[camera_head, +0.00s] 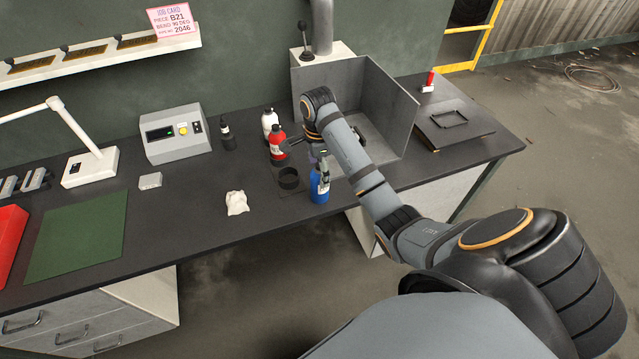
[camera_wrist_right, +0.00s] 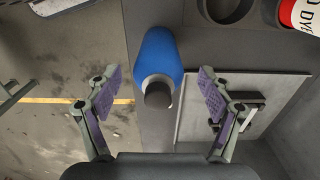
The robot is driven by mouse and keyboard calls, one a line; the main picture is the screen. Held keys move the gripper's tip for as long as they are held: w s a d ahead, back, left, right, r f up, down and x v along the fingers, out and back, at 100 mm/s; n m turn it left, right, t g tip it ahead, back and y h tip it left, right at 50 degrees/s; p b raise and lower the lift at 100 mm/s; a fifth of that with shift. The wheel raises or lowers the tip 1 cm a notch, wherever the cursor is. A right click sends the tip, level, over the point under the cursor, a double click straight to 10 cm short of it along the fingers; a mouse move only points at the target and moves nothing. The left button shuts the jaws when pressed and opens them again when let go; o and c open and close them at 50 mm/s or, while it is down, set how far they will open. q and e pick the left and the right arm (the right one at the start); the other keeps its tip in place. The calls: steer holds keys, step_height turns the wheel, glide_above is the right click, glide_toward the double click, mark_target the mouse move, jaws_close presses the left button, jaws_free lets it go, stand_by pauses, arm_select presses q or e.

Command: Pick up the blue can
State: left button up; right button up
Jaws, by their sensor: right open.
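The blue can (camera_head: 320,186) stands upright near the front edge of the dark bench in the head view. In the right wrist view the blue can (camera_wrist_right: 160,60) lies between and beyond the fingers, with its dark cap toward the camera. My right gripper (camera_head: 305,148) is at the can's upper end in the head view. In the right wrist view my right gripper (camera_wrist_right: 156,88) is open, its purple-padded fingers apart on either side, and I see no contact with the can. My left gripper is in neither view.
A dark round holder (camera_head: 289,178) is just left of the can. A red bottle (camera_head: 277,143), white bottle (camera_head: 269,122) and black bottle (camera_head: 227,135) stand behind. A grey metal enclosure (camera_head: 385,100) is at right. A crumpled white cloth (camera_head: 236,203) lies left.

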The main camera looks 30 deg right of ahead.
mark_target(319, 196)
steer(key=f+b, duration=0.2)
steer(key=f, duration=0.1)
steer(key=shift+s+d+f+b, duration=0.2)
steer(key=shift+b, duration=0.15)
steer(key=shift+f, duration=0.4)
steer(key=shift+w+f+p, duration=0.15)
steer(key=shift+f+p, duration=0.15)
steer(key=c, duration=0.4)
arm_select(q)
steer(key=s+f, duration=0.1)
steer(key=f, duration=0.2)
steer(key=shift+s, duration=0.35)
arm_select(e)
steer(key=c, duration=1.1)
